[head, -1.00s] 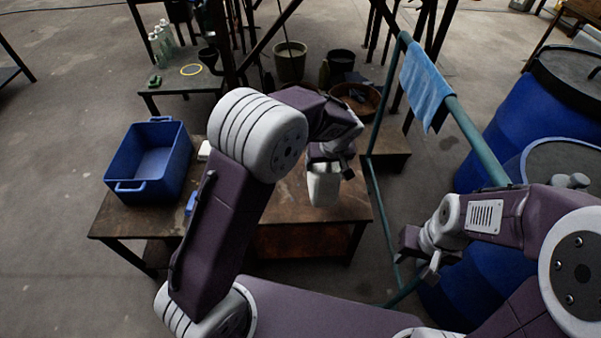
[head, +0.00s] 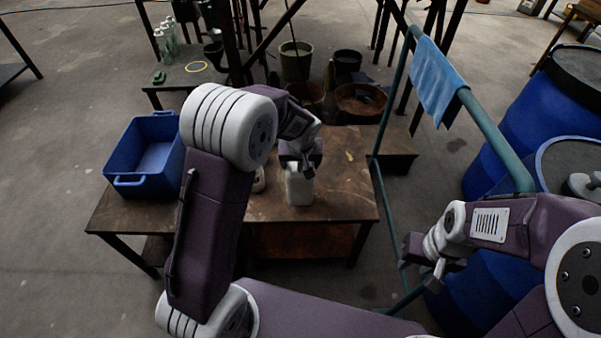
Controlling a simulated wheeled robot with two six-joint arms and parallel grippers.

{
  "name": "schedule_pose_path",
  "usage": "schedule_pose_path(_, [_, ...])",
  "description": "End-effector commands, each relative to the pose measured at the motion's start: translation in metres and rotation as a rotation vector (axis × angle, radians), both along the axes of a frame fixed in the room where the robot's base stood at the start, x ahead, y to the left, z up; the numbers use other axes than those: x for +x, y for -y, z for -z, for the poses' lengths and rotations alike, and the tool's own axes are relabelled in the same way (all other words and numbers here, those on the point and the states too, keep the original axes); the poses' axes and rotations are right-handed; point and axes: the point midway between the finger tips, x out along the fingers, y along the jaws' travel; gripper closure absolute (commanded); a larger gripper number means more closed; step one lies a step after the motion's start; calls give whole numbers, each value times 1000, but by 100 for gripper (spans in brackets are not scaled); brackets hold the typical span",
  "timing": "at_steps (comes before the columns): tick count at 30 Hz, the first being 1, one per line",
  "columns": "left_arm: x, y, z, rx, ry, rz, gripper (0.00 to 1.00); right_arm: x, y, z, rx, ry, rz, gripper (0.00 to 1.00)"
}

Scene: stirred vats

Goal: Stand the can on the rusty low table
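The white can (head: 299,188) is upright below my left gripper (head: 300,162), which is shut on its top. The can appears over the brown, rusty-topped low table (head: 335,205), right of my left forearm. I cannot tell whether its base touches the tabletop. My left arm hides the middle of the table. My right gripper (head: 430,262) is to the right of the table, empty, with its fingers apart.
A blue crate (head: 127,181) stands on the table's left end. A pale object (head: 259,180) is partly hidden behind my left arm. A teal rail (head: 478,120) with a blue cloth (head: 437,82) and blue barrels (head: 487,180) stand at right. The table's right part looks clear.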

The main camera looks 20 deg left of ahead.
Motion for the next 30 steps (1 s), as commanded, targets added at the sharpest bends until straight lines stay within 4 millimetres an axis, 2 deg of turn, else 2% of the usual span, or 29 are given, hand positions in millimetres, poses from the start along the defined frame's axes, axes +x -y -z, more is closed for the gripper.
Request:
schedule_pose_path(2, [0,0,3,0,0,0,94,0,0,2,0,0,0,63])
schedule_pose_path(9, [0,1,42,0,-1,2,94,0,0,22,0,0,0,63])
schedule_pose_path(15, [0,1,40,-1,0,0,94,0,0,18,0,0,0,63])
schedule_pose_path(19, [0,1,44,-1,0,0,94,0,0,23,0,0,0,63])
schedule_pose_path(20, [0,1,44,0,0,0,20,0,0,23,0,0,0,63])
schedule_pose_path(21, [0,1,43,0,0,0,9,0,0,22,0,0,0,63])
schedule_pose_path(22, [0,1,42,0,0,0,1,0,0,22,0,0,0,63])
schedule_pose_path(30, [0,1,42,0,0,0,1,0,0,21,0,0,0,63])
